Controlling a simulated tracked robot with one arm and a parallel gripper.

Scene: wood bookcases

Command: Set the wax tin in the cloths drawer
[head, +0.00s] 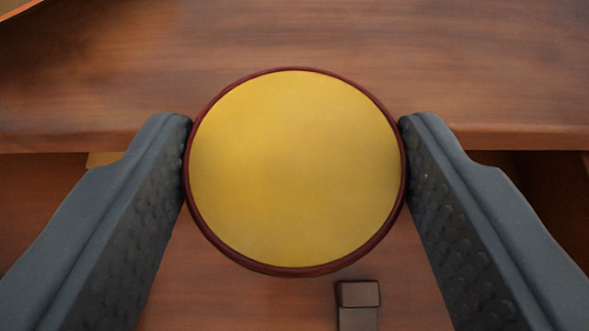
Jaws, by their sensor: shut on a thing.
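The wax tin (295,170) is a round tin with a yellow top and a dark red rim, in the middle of the head view. My gripper (295,150) is shut on it, with one dark grey finger pressed on its left side and the other on its right. The tin's top faces my camera. It hides part of the wood behind it. I cannot tell which part of the furniture is the cloths drawer.
A brown wooden surface (300,40) spans the top of the view, its edge running behind the tin. Below that edge is a wooden panel with a small dark block (358,294), perhaps a handle. Darker recesses show at both sides.

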